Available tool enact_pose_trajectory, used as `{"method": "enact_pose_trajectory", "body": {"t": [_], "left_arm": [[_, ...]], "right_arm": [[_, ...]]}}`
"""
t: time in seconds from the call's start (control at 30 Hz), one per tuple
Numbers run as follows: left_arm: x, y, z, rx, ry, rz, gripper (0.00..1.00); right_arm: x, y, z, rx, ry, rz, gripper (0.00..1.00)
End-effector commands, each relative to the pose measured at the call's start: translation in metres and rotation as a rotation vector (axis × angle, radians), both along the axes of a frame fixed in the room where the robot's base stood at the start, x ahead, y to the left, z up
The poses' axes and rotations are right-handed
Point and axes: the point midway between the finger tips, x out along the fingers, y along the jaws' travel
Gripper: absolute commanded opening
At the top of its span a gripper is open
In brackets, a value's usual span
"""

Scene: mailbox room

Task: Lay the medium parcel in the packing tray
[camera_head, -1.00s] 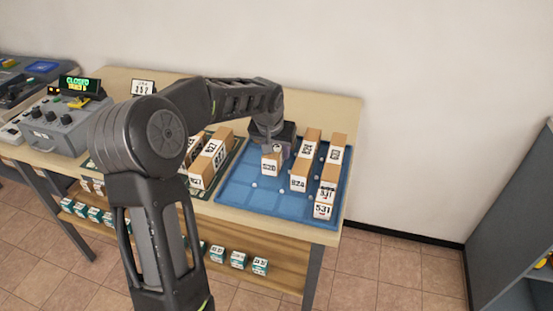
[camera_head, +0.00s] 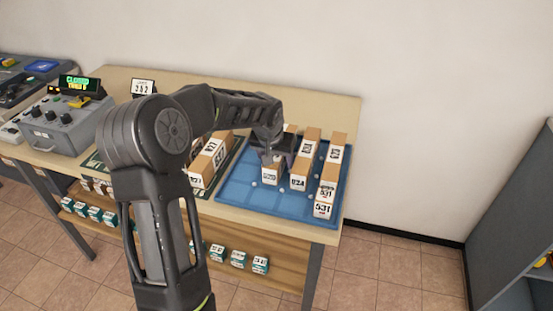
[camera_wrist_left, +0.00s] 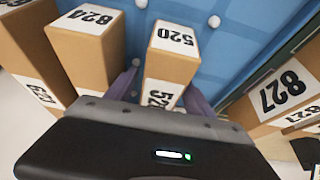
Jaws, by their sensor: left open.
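The packing tray is the blue tray (camera_head: 238,196) with small white knobs, at the right end of the table. A brown parcel labelled 520 (camera_head: 270,176) is in its left part. My left gripper (camera_head: 274,158) is over this parcel and hides part of it in the head view. In the left wrist view the open fingers (camera_wrist_left: 160,95) stand on either side of parcel 520 (camera_wrist_left: 172,64). Parcel 824 (camera_head: 299,181) and parcel 531 (camera_head: 323,210) are to its right in the tray. Which parcel is the medium one is not marked. My right gripper is out of view.
A dark green mat or tray with parcels labelled 827 (camera_head: 208,162) lies left of the blue tray. A grey control box (camera_head: 55,125) is further left. Small boxes (camera_head: 238,259) line the lower shelf. The blue tray's front-left part is bare.

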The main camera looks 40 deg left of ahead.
Motion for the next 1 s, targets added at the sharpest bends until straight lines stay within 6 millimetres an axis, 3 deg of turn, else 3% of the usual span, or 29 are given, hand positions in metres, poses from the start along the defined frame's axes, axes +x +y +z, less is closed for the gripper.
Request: {"method": "enact_pose_trajectory", "body": {"t": [0.37, 0.83, 1.0], "left_arm": [[-0.003, -0.001, 0.007, 0.0, 0.003, 0.0, 0.62], [-0.034, -0.012, 0.088, 0.001, -0.002, 0.0, 0.62], [-0.042, -0.015, 0.108, 0.0, 0.001, 0.0, 0.62]], "right_arm": [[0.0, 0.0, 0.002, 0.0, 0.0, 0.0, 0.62], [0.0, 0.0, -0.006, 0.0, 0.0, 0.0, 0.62], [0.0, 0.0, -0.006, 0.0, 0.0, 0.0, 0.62]]}}
